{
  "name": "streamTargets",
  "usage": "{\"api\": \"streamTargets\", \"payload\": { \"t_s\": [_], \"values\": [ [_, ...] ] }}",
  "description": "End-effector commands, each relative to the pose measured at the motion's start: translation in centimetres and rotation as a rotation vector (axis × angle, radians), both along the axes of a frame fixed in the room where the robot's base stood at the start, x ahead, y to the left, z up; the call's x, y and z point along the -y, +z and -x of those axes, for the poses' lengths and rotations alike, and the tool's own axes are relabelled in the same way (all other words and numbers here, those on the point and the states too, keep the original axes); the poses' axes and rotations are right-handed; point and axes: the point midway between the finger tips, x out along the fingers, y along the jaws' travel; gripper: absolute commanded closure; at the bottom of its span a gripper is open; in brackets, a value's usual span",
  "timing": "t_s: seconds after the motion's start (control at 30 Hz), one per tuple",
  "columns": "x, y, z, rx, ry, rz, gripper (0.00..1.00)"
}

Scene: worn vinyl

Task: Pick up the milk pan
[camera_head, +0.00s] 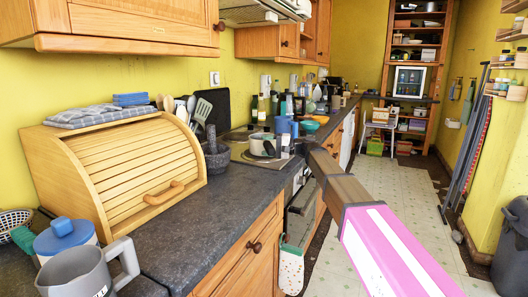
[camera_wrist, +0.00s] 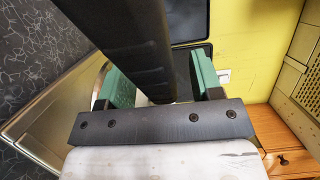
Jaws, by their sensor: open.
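The milk pan (camera_head: 262,146), a small pale pan with a dark rim, sits on the hob on the left counter in the head view. My gripper (camera_head: 287,141) is close beside it, at its right side. In the wrist view, my gripper (camera_wrist: 160,68) is open, with one green finger on each side of a thick dark bar (camera_wrist: 130,35). The bar looks like the pan's handle, with gaps to the fingers. The pan's body is mostly hidden in the wrist view.
A wooden bread bin (camera_head: 115,165), a dark mortar (camera_head: 217,158) and a grey jug (camera_head: 78,272) stand on the near counter. Bottles and a teal bowl (camera_head: 313,122) stand beyond the hob. The floor (camera_head: 400,185) to the right is mostly clear.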

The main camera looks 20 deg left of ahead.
Motion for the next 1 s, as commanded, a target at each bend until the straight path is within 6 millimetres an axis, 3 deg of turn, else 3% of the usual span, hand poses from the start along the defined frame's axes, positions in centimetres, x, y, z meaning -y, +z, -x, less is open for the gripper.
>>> {"api": "streamTargets", "payload": {
  "t_s": [0.13,0.3,0.33,1.0],
  "values": [
    [0.05,-0.01,-0.01,0.0,0.0,0.0,0.4],
    [0.07,0.0,0.0,0.0,0.0,0.0,0.96],
    [0.07,0.0,0.0,0.0,0.0,0.0,1.0],
    [0.08,-0.01,0.0,0.0,0.0,0.0,1.0]
  ]
}}
